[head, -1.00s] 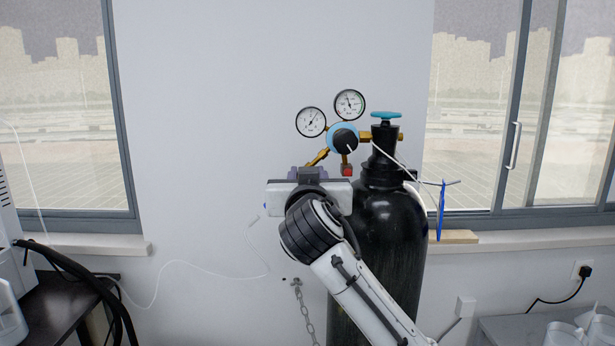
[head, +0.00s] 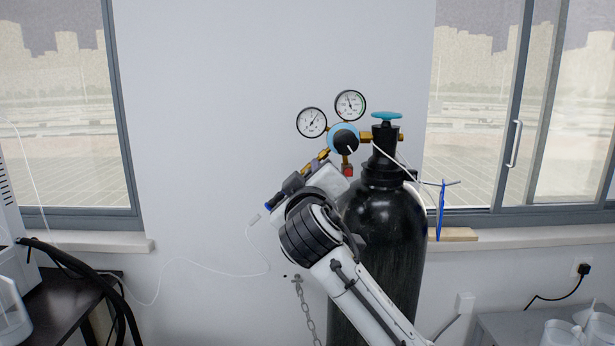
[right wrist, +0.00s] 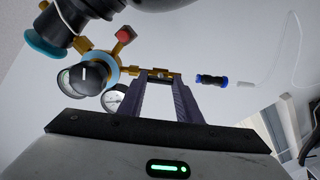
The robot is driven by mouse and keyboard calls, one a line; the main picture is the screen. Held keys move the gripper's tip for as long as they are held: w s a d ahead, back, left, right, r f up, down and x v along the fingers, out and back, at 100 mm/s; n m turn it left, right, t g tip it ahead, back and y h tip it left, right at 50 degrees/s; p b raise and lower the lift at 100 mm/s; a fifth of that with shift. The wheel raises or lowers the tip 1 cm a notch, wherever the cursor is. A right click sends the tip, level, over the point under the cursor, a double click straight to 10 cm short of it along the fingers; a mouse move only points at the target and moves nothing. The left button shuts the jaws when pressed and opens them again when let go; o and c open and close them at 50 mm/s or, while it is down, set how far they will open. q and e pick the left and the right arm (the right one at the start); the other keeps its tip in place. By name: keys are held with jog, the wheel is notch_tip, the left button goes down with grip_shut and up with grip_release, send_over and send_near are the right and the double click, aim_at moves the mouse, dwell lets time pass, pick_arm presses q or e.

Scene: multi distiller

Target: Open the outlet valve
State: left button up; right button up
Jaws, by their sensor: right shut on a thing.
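The outlet valve is a small brass piece on the regulator's lower-left arm. In the right wrist view the valve (right wrist: 176,75) sits between the fingertips of my right gripper (right wrist: 160,74), which is shut on it. In the head view my right gripper (head: 312,166) is tilted beside the black cylinder (head: 385,235), and its body and fingers mostly hide the valve. The regulator (head: 345,141) has a black knob with a blue ring, and two gauges (head: 311,122) stand above it. My left gripper is not in view.
A blue-and-black connector (right wrist: 211,80) lies in line with the valve, with a thin white tube beyond it. A teal handwheel (head: 387,116) tops the cylinder. A dark table (head: 62,300) is at left, a grey table (head: 500,328) at right, and a chain (head: 304,305) hangs on the wall.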

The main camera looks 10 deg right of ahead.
jog(key=shift+f, duration=0.1)
dwell(0.3)
jog(key=o, duration=1)
jog(key=shift+o, duration=0.2)
jog(key=s+a+b, duration=0.2)
jog(key=s, duration=0.8)
